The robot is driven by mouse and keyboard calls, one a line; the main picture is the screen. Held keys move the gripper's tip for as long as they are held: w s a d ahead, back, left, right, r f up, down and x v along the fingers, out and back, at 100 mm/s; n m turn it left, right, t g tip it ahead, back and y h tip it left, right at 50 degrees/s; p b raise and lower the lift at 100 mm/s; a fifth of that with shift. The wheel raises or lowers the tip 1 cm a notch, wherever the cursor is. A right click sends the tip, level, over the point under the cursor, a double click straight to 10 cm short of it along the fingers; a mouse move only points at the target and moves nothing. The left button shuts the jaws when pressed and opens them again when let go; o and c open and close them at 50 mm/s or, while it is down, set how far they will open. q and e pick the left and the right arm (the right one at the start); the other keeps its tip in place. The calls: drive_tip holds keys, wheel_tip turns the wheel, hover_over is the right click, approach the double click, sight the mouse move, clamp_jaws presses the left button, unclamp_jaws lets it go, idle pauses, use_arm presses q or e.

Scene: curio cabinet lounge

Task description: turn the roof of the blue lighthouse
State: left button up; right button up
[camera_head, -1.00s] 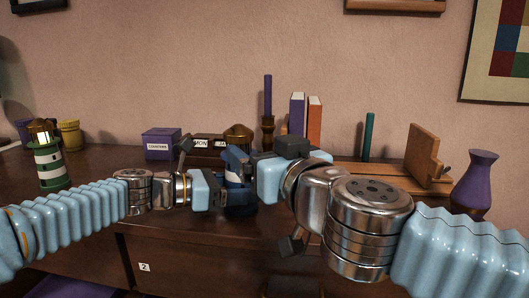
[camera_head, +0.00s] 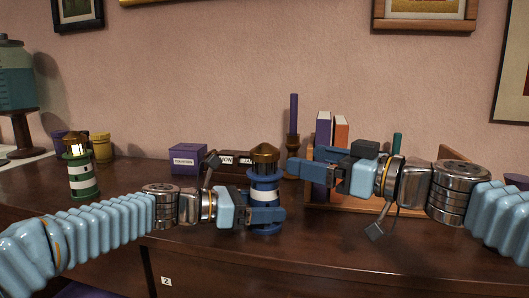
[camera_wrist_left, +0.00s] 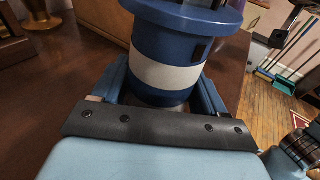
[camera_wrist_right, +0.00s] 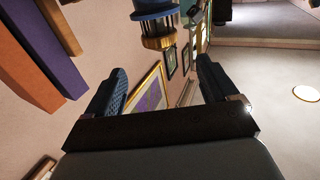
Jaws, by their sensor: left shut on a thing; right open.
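The blue lighthouse (camera_head: 264,195) stands upright on the dark cabinet top, with a white band and a brass domed roof (camera_head: 264,153). My left gripper (camera_head: 268,214) is shut on its body, and the left wrist view shows the blue and white body (camera_wrist_left: 170,62) between the fingers. The roof is out of that view. My right gripper (camera_head: 292,168) is open and empty, to the right of the roof and apart from it. In the right wrist view the lantern and brass part of the lighthouse (camera_wrist_right: 157,30) show beyond the open fingers (camera_wrist_right: 163,92).
A green-striped lighthouse (camera_head: 82,170) stands at the left. A purple box (camera_head: 187,159), a purple candle (camera_head: 294,115) and upright books (camera_head: 323,135) stand behind. The books are close behind my right gripper. The cabinet top in front is mostly clear.

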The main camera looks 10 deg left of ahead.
sight(264, 152)
drive_tip(key=shift+g, duration=0.4)
drive_tip(key=x, duration=1.1)
drive_tip(key=shift+w+a+f, duration=0.1)
drive_tip(key=shift+w, duration=0.05)
drive_tip(key=shift+c, duration=0.2)
drive_tip(key=c, duration=0.9)
drive_tip(key=shift+c, duration=0.2)
drive_tip(key=shift+t, duration=0.4)
